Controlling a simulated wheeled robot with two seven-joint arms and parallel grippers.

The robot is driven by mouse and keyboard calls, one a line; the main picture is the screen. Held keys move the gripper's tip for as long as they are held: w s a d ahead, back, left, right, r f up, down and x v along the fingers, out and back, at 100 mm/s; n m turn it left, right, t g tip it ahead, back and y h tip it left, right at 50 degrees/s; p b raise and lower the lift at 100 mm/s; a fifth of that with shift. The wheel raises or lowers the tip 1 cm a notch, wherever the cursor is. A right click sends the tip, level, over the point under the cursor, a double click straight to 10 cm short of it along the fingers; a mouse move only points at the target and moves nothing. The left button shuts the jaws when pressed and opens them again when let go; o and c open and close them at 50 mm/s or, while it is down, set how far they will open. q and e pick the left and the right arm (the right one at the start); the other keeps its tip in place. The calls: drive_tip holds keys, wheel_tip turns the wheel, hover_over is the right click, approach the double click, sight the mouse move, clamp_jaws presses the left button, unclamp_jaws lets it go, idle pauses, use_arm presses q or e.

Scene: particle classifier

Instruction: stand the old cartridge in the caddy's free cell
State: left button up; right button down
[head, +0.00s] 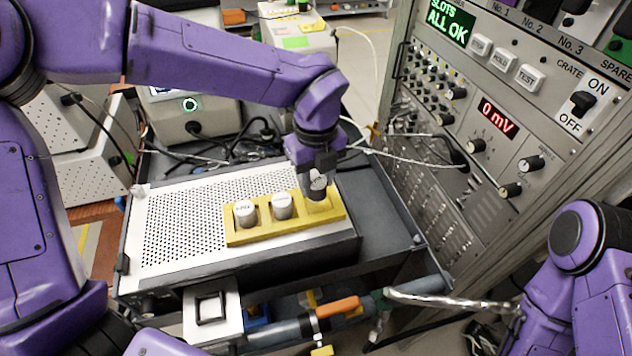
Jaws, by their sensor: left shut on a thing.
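The yellow caddy (262,235) lies on a perforated white-topped box. Two white-topped cartridges stand in it: a left cartridge (245,211) and a middle cartridge (281,205). My left gripper (318,190) points down over the caddy's right cell and is shut on a cartridge (318,183), whose white top shows between the fingers. The cartridge's lower end is at the right cell, but the fingers hide how deep it sits. My right arm shows at the lower right; its gripper is not in view.
The perforated box (185,225) stands on a dark cart. Cables lie behind it. The instrument rack (480,120) rises at the right, with a display reading "SLOTS ALL OK". A square-holed holder (211,308) and an orange-handled tool (338,307) are in front.

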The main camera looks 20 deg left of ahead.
sight(318, 189)
use_arm(q)
wheel_tip(318, 189, down, 3)
drive_tip(key=shift+d+r, duration=0.1)
drive_tip(key=shift+d, duration=0.05)
drive_tip(key=shift+w+f, duration=0.2)
drive_tip(key=shift+f, duration=0.15)
drive_tip(key=shift+s+f, duration=0.1)
drive_tip(key=shift+f, duration=0.1)
drive_tip(key=o, duration=1.1)
drive_tip(key=shift+c, duration=0.2)
wheel_tip(318, 189, up, 13)
drive_tip(key=shift+f+b, duration=0.2)
drive_tip(key=shift+b, duration=0.3)
